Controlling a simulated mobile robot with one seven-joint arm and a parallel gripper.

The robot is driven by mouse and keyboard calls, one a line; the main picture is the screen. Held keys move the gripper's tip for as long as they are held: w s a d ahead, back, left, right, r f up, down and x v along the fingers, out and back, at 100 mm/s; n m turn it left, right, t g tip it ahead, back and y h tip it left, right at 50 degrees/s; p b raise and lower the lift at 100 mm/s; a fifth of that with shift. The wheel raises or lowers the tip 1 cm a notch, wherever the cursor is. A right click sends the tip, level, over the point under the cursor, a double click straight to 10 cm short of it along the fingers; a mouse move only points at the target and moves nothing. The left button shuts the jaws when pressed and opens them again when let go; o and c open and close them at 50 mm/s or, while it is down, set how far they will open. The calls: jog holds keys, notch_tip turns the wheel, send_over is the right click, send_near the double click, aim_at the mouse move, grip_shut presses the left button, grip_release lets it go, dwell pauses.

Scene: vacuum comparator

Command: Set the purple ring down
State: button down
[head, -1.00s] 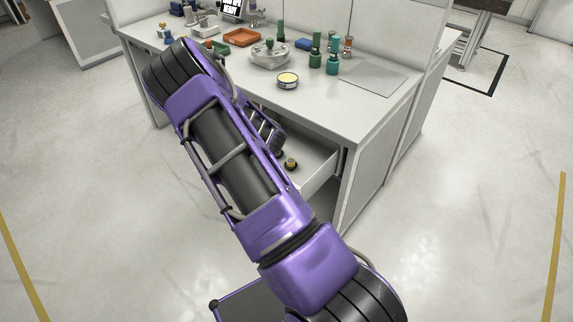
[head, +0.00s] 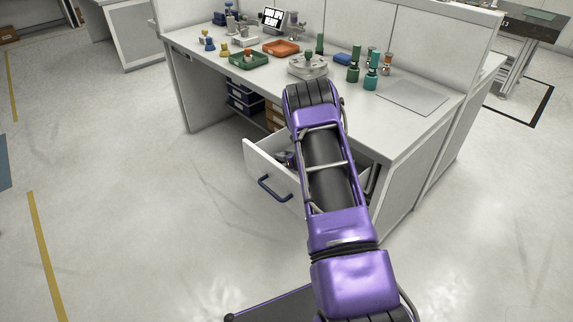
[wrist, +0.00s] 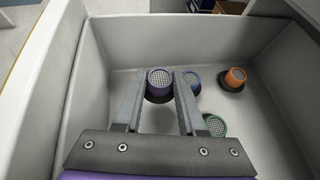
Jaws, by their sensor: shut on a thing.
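In the wrist view the purple ring (wrist: 159,77), with a pale mesh face, sits between the fingertips of my gripper (wrist: 159,82). The gripper is shut on it, one finger on each side, inside the open drawer (wrist: 108,46). Something dark shows just below the ring; I cannot tell whether the ring touches the drawer floor. In the head view my arm hides the gripper and the ring; the white drawer front (head: 258,168) shows left of the arm.
Right of the ring in the drawer are a blue mesh-faced piece (wrist: 194,80), close to the right finger, a green one (wrist: 216,125) and an orange one (wrist: 235,77). The drawer's left floor is bare. Green bottles (head: 354,64) and an orange tray (head: 281,48) stand on the bench (head: 430,122).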

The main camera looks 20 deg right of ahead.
jog(key=shift+f, duration=1.85)
jog(key=shift+f+b, duration=0.1)
jog(key=shift+b, duration=0.2)
jog(key=c, duration=0.5)
grip_release()
jog(key=shift+r, duration=0.2)
jog(key=p+v, duration=0.1)
jog(key=v, duration=0.6)
jog(key=shift+s, duration=0.2)
